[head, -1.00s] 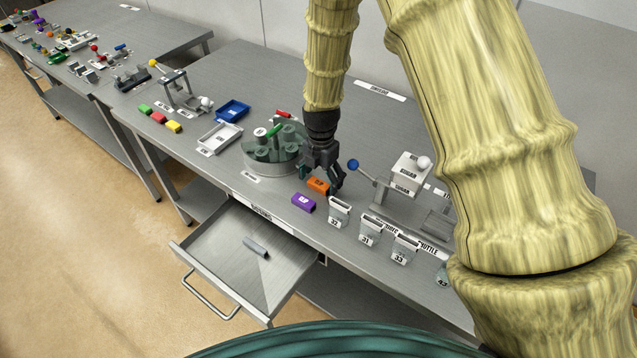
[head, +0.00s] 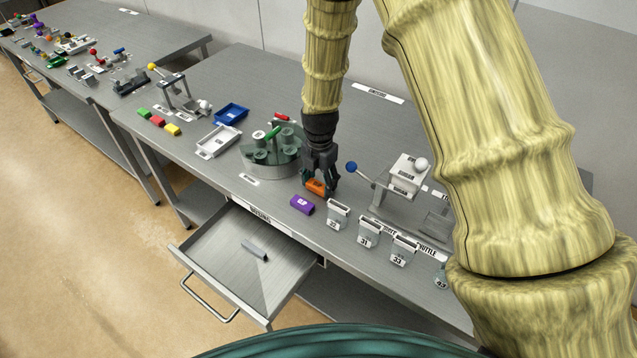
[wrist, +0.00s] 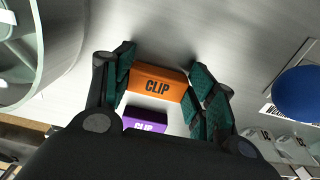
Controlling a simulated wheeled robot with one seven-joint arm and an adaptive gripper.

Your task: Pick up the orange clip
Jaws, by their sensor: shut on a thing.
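The orange clip (head: 316,187) is a small block on the metal table, and it reads "CLIP" in the wrist view (wrist: 158,86). My gripper (head: 319,188) points down over it, with its dark green finger pads (wrist: 160,92) at the two ends of the clip. The gripper is shut on the clip, which appears to be at table level; I cannot tell whether it touches the table. A purple clip (head: 302,205) lies just in front of it and is partly hidden by my gripper in the wrist view (wrist: 146,123).
A round green-grey carousel (head: 268,158) stands close on the left. A blue-knobbed lever (head: 352,167) and its fixture are on the right. Several labelled cups (head: 337,215) line the front edge. An open drawer (head: 228,283) juts out below, holding a grey piece (head: 254,250).

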